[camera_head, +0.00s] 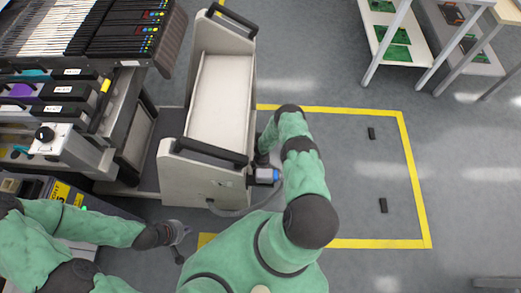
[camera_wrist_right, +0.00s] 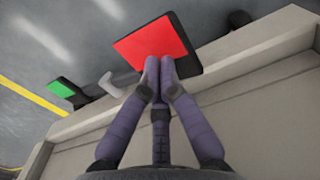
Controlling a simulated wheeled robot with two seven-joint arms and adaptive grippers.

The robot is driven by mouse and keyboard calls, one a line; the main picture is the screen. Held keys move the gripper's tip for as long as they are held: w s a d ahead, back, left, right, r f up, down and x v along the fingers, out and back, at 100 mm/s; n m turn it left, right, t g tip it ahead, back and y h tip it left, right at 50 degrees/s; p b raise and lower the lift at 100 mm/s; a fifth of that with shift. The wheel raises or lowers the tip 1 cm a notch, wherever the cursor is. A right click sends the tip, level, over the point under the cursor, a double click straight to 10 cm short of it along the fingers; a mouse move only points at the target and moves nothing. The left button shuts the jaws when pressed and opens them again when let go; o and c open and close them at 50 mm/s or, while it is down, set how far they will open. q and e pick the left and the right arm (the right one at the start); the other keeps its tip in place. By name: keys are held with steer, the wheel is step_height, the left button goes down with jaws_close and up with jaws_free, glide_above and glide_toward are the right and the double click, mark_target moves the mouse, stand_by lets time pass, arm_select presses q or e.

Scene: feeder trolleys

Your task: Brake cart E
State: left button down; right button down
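A beige feeder cart (camera_head: 185,185) with black handles stands in the middle of the head view, against the machine on its left. No letter E is readable on it. In the right wrist view, a red pedal (camera_wrist_right: 140,42) and a smaller-looking green pedal (camera_wrist_right: 66,90) stick out from the cart's lower edge. My right gripper (camera_wrist_right: 160,66) has its fingertips together at the red pedal's edge, overlapping it; contact is unclear. My left gripper (camera_head: 184,243) is open and empty, left of the cart's near end.
The feeder machine (camera_head: 75,110) fills the left. A yellow floor outline (camera_head: 415,180) holds two small black blocks (camera_head: 371,133). Shelves (camera_head: 400,45) stand at top right. Floor between is clear.

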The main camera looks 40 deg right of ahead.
steer(key=shift+f, duration=0.1)
steer(key=shift+f, duration=2.9)
step_height(320, 180, up, 10)
steer(key=p, duration=0.9)
